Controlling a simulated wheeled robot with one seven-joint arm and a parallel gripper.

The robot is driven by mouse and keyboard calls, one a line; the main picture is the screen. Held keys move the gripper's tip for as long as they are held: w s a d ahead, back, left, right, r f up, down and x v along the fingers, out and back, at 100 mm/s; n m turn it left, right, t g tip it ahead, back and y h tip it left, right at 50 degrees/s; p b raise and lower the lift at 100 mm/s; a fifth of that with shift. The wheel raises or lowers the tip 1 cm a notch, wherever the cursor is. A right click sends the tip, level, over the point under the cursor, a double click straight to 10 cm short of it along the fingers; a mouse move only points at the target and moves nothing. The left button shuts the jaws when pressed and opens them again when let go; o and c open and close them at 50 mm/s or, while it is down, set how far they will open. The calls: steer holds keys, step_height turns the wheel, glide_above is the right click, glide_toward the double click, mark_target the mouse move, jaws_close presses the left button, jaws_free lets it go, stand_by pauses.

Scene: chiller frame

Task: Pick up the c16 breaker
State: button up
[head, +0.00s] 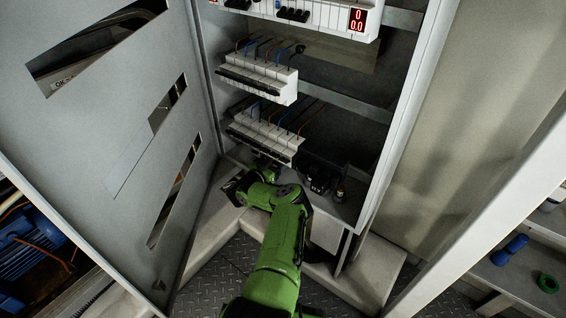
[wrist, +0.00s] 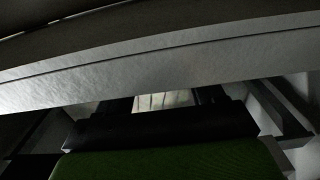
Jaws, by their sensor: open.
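No C16 marking can be read, so I cannot tell which breaker is the c16 breaker. White breakers sit in a lower row (head: 265,133) and a middle row (head: 258,77) inside the cabinet. My gripper (wrist: 160,112) is open. It is low at the cabinet's bottom opening, below the lower row, and mostly hidden by my green arm in the head view. In the wrist view a small pale, striped patch (wrist: 163,99) shows between dark parts ahead of it; I cannot tell what it is. Nothing is clearly held.
The wrist view is crossed by a close grey metal edge (wrist: 150,68). Dark items (head: 320,178) stand on the cabinet floor, right of my arm. The open cabinet door (head: 110,130) stands at left. An upper breaker row (head: 300,12) has a red display (head: 357,20).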

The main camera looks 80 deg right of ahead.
steer(key=c, duration=1.2)
steer(key=shift+r, duration=0.15)
